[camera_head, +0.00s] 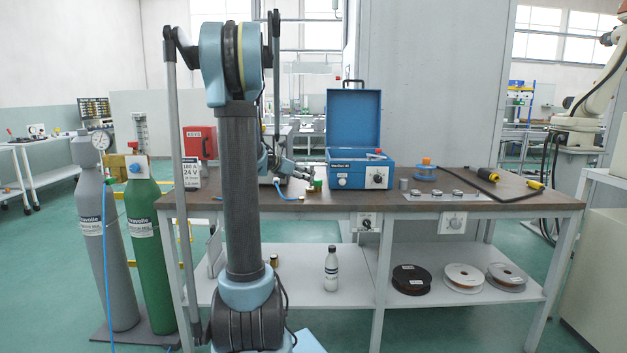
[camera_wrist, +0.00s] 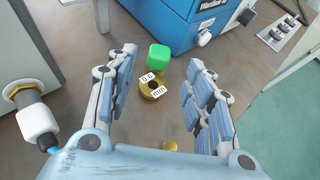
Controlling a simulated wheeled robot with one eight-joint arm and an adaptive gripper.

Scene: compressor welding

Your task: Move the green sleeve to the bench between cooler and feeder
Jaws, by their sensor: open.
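The green sleeve (camera_wrist: 158,57) shows in the wrist view as a small rounded green piece on the brown bench top, close to the blue case. In the head view it is a small green spot (camera_head: 318,184) left of that case. A brass ring labelled 0.6 mm (camera_wrist: 153,87) lies just nearer to me. My gripper (camera_wrist: 163,62) is open above the bench. Its fingers stand left and right of the green sleeve and brass ring in the picture; I see no contact. In the head view my gripper (camera_head: 300,176) is partly hidden behind my arm.
The blue case (camera_head: 362,176) with raised lid stands right of the sleeve. A white fitting (camera_wrist: 38,120) is at the left of the wrist view. A blue-orange spool (camera_head: 426,170) and a plate with knobs (camera_head: 443,195) lie farther right. A red box (camera_head: 200,143) stands left.

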